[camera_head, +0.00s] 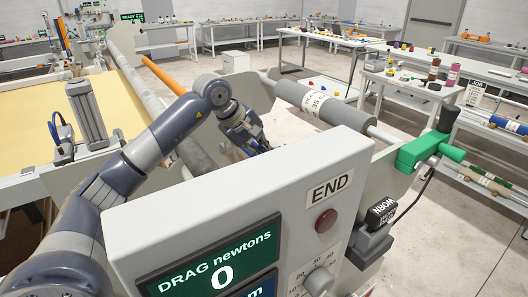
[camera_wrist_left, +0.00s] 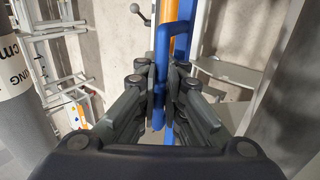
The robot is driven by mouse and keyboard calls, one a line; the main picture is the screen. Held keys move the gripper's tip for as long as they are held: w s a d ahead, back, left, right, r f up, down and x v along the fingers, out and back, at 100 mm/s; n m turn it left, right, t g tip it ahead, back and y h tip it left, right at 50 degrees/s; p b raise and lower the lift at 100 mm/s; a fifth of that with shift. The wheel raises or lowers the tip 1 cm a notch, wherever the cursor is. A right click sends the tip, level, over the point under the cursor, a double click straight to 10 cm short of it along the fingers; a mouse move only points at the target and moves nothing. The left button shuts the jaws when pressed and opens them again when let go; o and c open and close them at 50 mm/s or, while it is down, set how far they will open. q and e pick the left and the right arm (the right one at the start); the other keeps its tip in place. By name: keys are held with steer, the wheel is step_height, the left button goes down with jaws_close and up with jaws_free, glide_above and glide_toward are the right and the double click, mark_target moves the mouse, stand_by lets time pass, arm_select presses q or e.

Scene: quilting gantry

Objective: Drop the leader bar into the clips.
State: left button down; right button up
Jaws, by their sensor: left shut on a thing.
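In the head view my left arm reaches over the gantry, and its gripper (camera_head: 250,145) is low behind the grey control box. In the left wrist view the gripper (camera_wrist_left: 166,95) is shut on a blue handle (camera_wrist_left: 162,62). An orange bar (camera_wrist_left: 179,40) runs upright in the picture just behind the handle. In the head view an orange bar (camera_head: 160,76), which looks like the leader bar, slants from the back toward my gripper. Its near end is hidden by my arm. I cannot make out the clips. My right gripper is not in view.
The control box (camera_head: 235,215) with DRAG newtons 0 and an END label fills the front. A grey roller (camera_head: 310,100) and green fitting (camera_head: 430,150) lie to the right. A long rail (camera_head: 130,75) and cream fabric bed (camera_head: 45,110) are at left. Benches stand behind.

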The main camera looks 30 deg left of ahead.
arm_select(q)
steer(key=shift+f+b, duration=1.3)
steer(key=shift+f, duration=0.95)
steer(key=shift+f, duration=0.1)
steer(key=c, duration=1.7)
jaws_free()
steer(key=shift+s, duration=0.1)
steer(key=shift+o, duration=0.3)
steer(key=v, duration=1.2)
steer(key=shift+d, duration=0.1)
